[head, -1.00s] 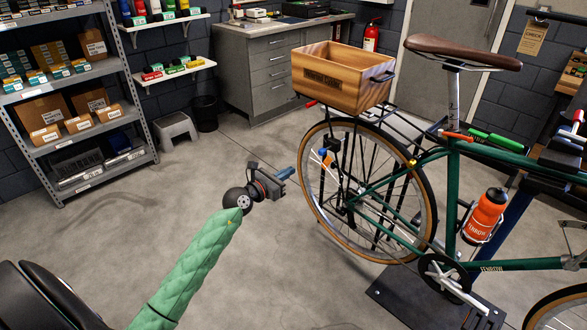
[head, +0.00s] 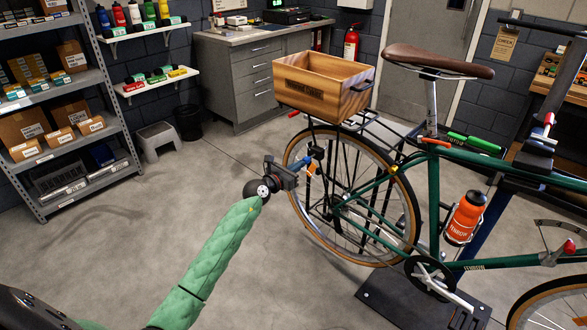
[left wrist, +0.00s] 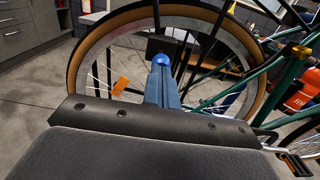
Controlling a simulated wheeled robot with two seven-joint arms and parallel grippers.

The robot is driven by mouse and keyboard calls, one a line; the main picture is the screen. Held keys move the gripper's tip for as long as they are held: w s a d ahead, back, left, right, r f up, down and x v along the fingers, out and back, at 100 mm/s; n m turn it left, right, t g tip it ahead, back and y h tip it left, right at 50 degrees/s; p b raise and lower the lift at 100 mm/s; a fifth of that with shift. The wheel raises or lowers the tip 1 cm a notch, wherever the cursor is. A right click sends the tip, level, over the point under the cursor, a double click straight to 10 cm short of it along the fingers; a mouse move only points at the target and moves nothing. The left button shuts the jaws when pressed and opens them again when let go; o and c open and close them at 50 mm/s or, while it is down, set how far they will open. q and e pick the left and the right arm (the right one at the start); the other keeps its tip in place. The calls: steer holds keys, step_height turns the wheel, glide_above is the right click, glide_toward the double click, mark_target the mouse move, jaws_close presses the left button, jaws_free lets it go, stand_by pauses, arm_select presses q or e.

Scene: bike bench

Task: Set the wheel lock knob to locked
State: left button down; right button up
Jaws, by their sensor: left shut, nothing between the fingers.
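The green bicycle's rear wheel (head: 400,240) stands upright in front of me. I cannot tell whether the fingertips touch the knob. Its locked or unlocked marking is too small to read. My right gripper is out of view.
A wooden crate (head: 322,87) sits on the rear rack above the wheel. The black stand base (head: 385,295) is on the floor below. A step stool (head: 160,141) and a bin (head: 188,123) stand farther back. The floor left of the wheel is clear.

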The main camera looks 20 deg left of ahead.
mark_target(307, 160)
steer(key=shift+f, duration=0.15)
arm_select(q)
steer(key=x, duration=0.3)
steer(key=shift+r, duration=0.15)
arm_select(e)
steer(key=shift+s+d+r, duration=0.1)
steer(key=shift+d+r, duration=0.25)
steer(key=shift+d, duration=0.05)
arm_select(q)
steer(key=shift+a, duration=0.1)
